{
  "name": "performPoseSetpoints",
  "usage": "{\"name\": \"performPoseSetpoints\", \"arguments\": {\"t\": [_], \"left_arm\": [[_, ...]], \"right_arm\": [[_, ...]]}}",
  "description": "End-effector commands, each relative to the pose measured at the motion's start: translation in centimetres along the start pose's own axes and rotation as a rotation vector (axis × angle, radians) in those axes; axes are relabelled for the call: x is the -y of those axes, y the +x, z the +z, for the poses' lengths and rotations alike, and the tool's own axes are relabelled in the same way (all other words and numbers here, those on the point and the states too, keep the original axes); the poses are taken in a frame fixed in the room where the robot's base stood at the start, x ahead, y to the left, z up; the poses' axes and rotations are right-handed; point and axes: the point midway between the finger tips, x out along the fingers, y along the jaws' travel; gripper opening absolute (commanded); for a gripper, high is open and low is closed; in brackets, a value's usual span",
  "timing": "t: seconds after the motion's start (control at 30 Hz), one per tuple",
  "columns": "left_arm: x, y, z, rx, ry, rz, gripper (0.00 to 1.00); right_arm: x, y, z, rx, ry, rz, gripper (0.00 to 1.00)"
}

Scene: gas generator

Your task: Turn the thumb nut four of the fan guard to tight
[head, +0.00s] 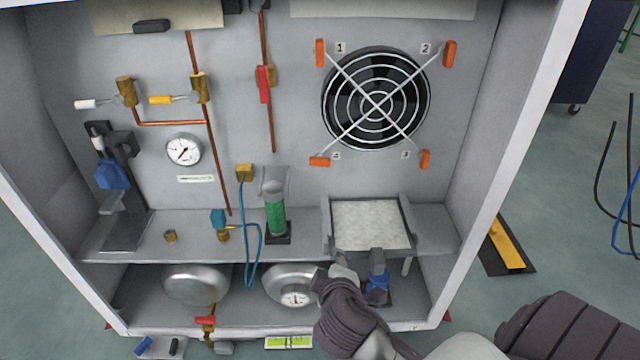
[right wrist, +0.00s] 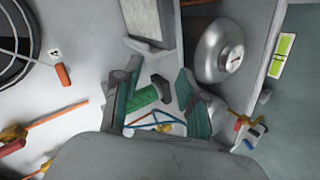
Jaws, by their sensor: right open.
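The fan guard (head: 376,104) is a white wire grille over a dark round fan on the back panel. Thumb nut four (head: 319,161) is the orange nut at its lower left, lying roughly horizontal beside its label. It also shows in the right wrist view (right wrist: 63,75), left of the fingers. My left gripper is not in view.
A white filter tray (head: 326,222) juts out below the fan, close to my right gripper. A green cylinder (head: 276,218) stands on the shelf left of it. A silver tank with a gauge (head: 296,298) is on the lower level. The panel around nut four is clear.

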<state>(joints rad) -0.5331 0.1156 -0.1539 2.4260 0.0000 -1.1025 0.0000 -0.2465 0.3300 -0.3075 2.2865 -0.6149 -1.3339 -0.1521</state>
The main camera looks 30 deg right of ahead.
Motion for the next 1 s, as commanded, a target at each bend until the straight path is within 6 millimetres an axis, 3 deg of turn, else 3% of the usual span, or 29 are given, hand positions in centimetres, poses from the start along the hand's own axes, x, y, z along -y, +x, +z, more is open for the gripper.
{"name": "performPoseSetpoints", "arguments": {"t": [0.03, 0.1, 0.23, 0.47, 1.0], "left_arm": [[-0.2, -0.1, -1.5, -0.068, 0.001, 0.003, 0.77], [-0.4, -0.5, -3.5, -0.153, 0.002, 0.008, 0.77], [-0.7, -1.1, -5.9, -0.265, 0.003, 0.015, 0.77], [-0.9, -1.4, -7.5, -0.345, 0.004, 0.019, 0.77], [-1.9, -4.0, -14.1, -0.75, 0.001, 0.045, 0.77]], "right_arm": [[-2.6, 0.4, -1.7, -0.045, -0.062, 0.114, 0.42], [-5.7, 0.3, -3.8, -0.092, -0.142, 0.255, 0.42], [-9.5, -0.4, -6.5, -0.147, -0.253, 0.447, 0.42], [-11.4, 0.3, -7.8, -0.163, -0.295, 0.522, 0.42], [-16.1, 9.3, -10.0, -0.161, -0.29, 0.517, 0.42]]}}
